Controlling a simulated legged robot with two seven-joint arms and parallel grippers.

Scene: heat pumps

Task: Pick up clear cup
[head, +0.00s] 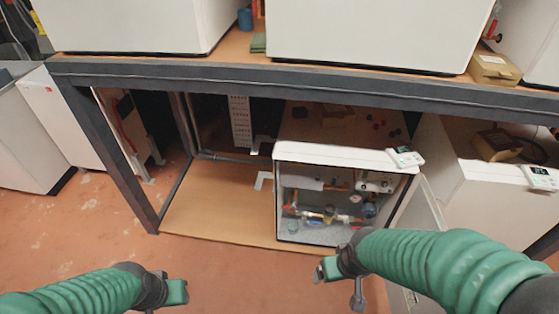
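I cannot make out a clear cup for certain. A small pale bluish, rounded thing (369,209) sits at the right inside the open white heat pump unit (330,153), among pipes and valves, and may be it. My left gripper (178,292) is at the bottom left, over the floor, well away from the unit. My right gripper (326,269) is just in front of the unit's lower front edge, below its opening. Nothing is seen held in either, and their finger gaps are not clear.
The unit stands on a wooden shelf (215,205) under a dark metal bench frame (300,82). A blue container (245,20) stands on the bench top. A white panel (422,215) stands at the unit's right side. The shelf's left part is mostly clear.

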